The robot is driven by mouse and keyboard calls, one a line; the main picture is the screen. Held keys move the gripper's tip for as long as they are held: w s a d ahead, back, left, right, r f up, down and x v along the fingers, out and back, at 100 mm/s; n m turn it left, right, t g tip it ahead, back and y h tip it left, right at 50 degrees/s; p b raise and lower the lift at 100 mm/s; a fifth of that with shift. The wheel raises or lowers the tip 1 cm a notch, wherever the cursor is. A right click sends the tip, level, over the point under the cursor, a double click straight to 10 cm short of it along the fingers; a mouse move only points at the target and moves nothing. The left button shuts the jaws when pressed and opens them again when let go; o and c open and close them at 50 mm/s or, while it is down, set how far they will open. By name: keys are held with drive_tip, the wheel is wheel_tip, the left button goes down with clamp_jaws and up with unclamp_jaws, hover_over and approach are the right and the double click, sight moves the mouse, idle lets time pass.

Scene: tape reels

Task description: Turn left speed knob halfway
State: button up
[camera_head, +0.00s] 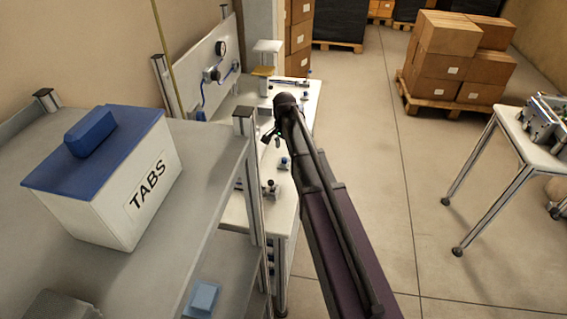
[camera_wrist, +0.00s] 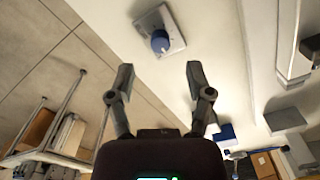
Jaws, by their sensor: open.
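A round blue knob (camera_wrist: 160,41) on a square grey plate (camera_wrist: 172,24) shows in the wrist view, on a white surface. My gripper (camera_wrist: 158,76) is open and empty; its two fingers are apart, just short of the knob in the picture, with the knob roughly between their lines. No contact shows. In the head view my gripper (camera_head: 271,136) is small and dark, over the white workbench (camera_head: 285,215). A small blue knob (camera_head: 284,163) and another small blue-topped part (camera_head: 271,187) are on that bench. I cannot tell which is the left speed knob.
A grey shelf (camera_head: 190,190) with a white TABS box (camera_head: 150,175) stands close on the left, its post (camera_head: 250,180) beside the bench. A panel with a gauge (camera_head: 208,65) is behind. Stacked cartons (camera_head: 445,60) are at the back right.

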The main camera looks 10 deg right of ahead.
sight(284, 159)
drive_tip(key=shift+f+b, duration=2.45)
drive_tip(key=shift+f, duration=0.25)
clamp_jaws()
